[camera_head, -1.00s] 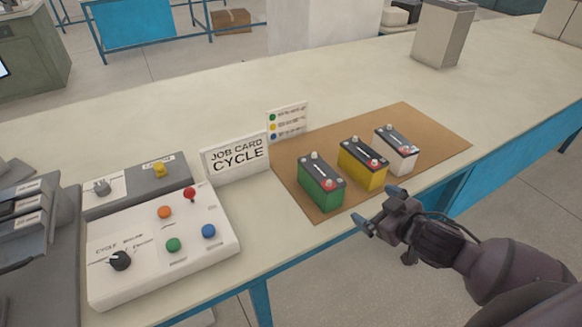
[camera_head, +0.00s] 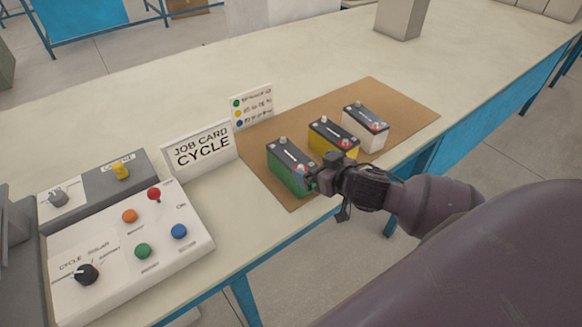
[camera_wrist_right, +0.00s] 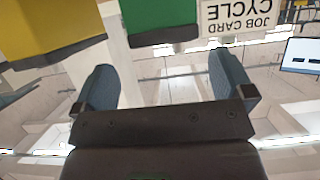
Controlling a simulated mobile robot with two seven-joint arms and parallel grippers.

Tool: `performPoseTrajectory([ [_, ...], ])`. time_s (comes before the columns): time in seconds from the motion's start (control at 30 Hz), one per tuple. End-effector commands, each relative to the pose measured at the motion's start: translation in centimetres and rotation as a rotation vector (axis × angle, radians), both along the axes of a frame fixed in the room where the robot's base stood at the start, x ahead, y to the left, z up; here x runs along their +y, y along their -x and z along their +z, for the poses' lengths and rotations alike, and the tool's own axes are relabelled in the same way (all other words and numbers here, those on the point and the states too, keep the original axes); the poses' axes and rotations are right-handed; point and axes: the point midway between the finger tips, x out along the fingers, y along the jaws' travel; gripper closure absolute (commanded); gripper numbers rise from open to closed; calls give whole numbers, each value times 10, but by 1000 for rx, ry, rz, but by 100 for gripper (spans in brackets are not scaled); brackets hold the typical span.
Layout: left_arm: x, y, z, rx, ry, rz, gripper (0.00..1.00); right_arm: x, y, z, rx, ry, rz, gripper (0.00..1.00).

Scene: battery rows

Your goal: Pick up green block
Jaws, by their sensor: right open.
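The green block is a battery with a green body and black top (camera_head: 287,166), at the left end of a row of batteries on the brown mat (camera_head: 403,105). My right gripper (camera_head: 311,178) is at its near right side in the head view and covers part of its lower body. In the right wrist view, which is upside down, the green block (camera_wrist_right: 156,14) shows at the top, ahead of and between the two spread fingers of my right gripper (camera_wrist_right: 164,82). Nothing is between the fingers. My left gripper is not in view.
The yellow battery (camera_head: 338,146) stands close beside the green one, with the white battery (camera_head: 364,130) beyond. The job card sign (camera_head: 200,146) and colour list (camera_head: 251,106) stand left of the mat. A button box (camera_head: 133,262) is at lower left.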

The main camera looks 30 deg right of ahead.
Motion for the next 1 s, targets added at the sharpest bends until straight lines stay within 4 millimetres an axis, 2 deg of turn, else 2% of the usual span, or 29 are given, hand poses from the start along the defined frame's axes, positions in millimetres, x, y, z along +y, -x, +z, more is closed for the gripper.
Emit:
performPoseTrajectory([
  [0.17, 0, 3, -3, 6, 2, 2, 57, 2, -9, -4, -1, 1, 0, 1],
  [0.53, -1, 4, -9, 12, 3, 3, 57, 11, -44, -22, 0, 2, 1, 1],
  [0.87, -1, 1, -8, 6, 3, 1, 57, 11, -47, -23, 1, 1, 0, 1],
  [1.0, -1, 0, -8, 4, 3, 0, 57, 11, -47, -23, 1, 1, 0, 21],
])
